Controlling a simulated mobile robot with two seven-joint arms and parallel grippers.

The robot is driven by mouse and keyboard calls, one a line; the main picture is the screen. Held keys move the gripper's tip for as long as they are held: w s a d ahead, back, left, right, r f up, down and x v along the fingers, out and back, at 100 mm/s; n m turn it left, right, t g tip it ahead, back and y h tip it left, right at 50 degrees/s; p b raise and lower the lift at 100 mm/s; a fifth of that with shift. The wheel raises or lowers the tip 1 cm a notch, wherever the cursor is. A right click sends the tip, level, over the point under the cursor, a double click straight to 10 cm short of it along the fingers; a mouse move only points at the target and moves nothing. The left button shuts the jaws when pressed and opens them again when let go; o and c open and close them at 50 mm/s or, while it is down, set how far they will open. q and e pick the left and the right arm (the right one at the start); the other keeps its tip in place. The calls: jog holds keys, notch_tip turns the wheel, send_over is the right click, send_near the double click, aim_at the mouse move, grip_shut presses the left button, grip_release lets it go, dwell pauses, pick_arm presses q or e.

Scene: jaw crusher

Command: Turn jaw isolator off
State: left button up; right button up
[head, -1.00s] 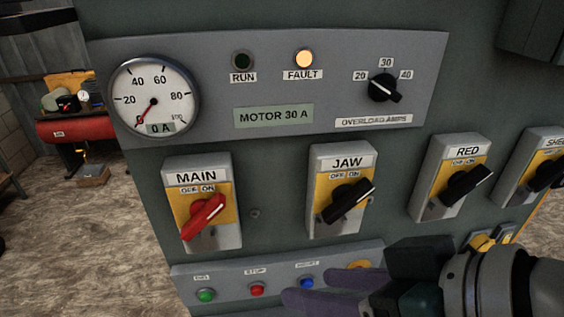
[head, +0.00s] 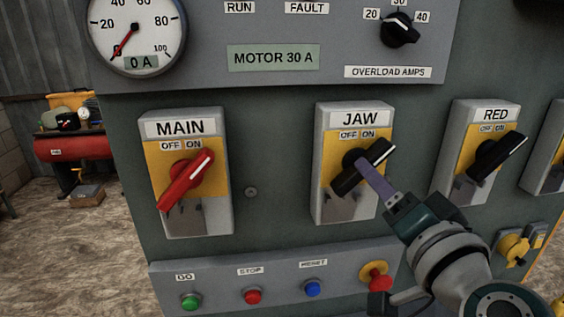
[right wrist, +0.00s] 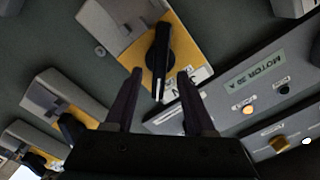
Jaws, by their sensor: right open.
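The JAW isolator (head: 325,205) is a grey box with a yellow plate marked OFF and ON. Its black handle (head: 347,183) slants up to the right, toward ON. My right gripper (head: 372,178) comes from the lower right, with a purple finger at the handle. In the right wrist view the black handle (right wrist: 161,50) lies between the two spread fingers of the open gripper (right wrist: 159,78), with gaps on both sides. Contact is not visible. My left gripper is not in view.
The MAIN isolator (head: 196,222) with a red handle is to the left, the RED isolator (head: 446,168) to the right. Below is a button strip (head: 215,270) with a red mushroom button (head: 379,279). The overload dial (head: 399,30) and ammeter (head: 135,25) are above.

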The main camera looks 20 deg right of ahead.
jog(key=shift+x, duration=1.55)
jog(key=shift+c, duration=0.2)
grip_shut()
